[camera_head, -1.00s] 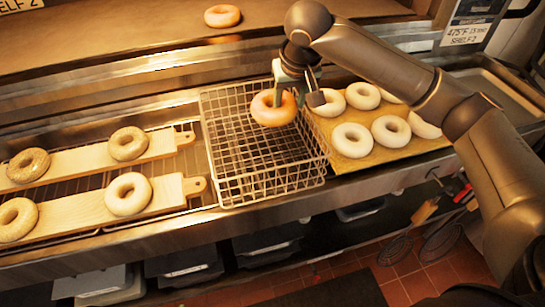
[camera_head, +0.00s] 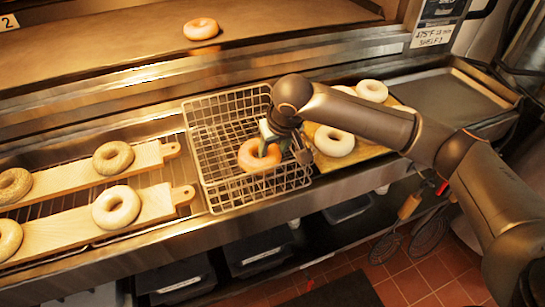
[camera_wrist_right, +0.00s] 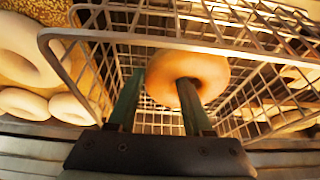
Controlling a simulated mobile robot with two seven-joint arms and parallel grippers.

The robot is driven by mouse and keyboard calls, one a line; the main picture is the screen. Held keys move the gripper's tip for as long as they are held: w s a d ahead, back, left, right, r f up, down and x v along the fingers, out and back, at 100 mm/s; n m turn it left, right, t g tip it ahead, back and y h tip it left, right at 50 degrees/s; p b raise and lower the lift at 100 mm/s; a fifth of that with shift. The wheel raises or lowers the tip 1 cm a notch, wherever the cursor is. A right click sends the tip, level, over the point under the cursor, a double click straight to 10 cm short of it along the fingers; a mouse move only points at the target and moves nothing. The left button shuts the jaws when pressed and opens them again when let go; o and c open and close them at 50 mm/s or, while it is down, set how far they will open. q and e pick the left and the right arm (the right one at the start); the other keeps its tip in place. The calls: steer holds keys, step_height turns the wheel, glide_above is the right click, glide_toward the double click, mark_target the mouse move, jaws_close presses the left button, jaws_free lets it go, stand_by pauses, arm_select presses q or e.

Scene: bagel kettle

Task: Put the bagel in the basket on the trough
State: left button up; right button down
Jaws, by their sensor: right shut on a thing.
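The orange-brown bagel (camera_head: 259,156) is inside the wire basket (camera_head: 200,148), near its right part. The basket sits on the metal trough (camera_head: 330,184). My right gripper (camera_head: 268,140) reaches in from above and is shut on the bagel's ring. In the right wrist view the bagel (camera_wrist_right: 205,68) is between the fingers of my right gripper (camera_wrist_right: 160,82), with one finger through its hole, and the wire basket (camera_wrist_right: 140,40) is around it. I cannot tell whether the bagel touches the basket's floor. My left gripper is not in view.
Two wooden boards (camera_head: 152,204) with bagels lie left of the basket. A tan tray (camera_head: 355,162) with pale bagels is at its right, partly behind my arm. Another bagel (camera_head: 201,29) lies on the shelf behind. An empty grey tray (camera_head: 445,97) is at far right.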

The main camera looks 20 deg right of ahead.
steer(key=shift+f, duration=1.55)
steer(key=shift+c, duration=1.5)
jaws_free()
steer(key=shift+f, duration=0.1)
steer(key=v, duration=1.2)
steer(key=shift+p, duration=0.3)
